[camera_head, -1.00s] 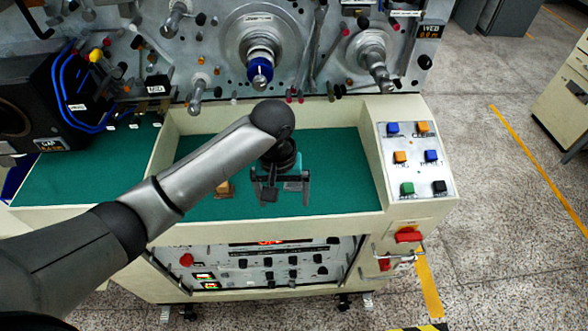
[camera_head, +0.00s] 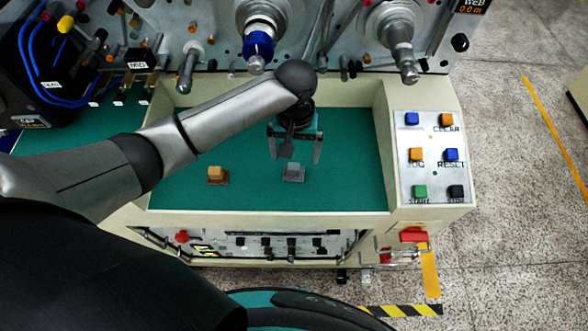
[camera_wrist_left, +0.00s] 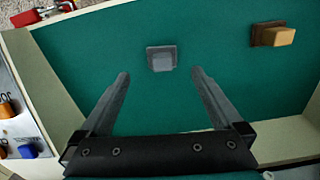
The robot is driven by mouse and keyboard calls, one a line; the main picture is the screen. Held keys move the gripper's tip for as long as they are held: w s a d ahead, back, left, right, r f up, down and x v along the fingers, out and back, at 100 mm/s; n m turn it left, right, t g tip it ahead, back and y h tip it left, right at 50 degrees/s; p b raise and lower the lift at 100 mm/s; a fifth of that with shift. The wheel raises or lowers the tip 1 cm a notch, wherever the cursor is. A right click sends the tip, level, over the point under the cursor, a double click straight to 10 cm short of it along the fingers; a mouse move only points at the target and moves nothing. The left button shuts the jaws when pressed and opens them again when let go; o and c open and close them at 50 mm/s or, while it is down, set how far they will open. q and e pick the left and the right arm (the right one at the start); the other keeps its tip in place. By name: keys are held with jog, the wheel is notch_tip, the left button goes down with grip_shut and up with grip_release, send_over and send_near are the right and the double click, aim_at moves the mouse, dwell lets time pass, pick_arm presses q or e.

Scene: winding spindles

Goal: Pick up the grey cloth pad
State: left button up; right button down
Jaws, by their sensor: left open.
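The grey cloth pad (camera_head: 293,172) is a small grey block-like piece on the green surface of the machine's tray, right of a tan-orange block. It also shows in the left wrist view (camera_wrist_left: 161,58), just beyond the fingertips and roughly centred between them. My left gripper (camera_head: 295,157) is open and empty, fingers pointing down, just behind the pad in the head view. The fingers (camera_wrist_left: 160,74) are spread wider than the pad and do not touch it. My right gripper is not in view.
The tan-orange block (camera_head: 217,175) lies left of the pad. The tray's cream rim (camera_head: 300,218) runs along the front. A button panel (camera_head: 433,155) stands at right, and spindles (camera_head: 258,45) stick out behind. The green surface around the pad is clear.

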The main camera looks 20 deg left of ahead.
aim_at(294, 166)
pick_arm(q)
jog(key=shift+f, duration=1.65)
jog(key=f, duration=0.4)
jog(key=shift+w+a+f+b, duration=0.15)
jog(key=shift+a+f+b, duration=0.05)
jog(key=shift+f+b, duration=0.2)
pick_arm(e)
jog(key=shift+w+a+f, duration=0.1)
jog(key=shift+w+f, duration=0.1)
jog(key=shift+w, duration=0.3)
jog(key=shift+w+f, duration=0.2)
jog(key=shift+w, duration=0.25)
pick_arm(q)
jog(key=c, duration=1.4)
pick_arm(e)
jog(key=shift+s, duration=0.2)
pick_arm(q)
jog(key=shift+r, duration=0.15)
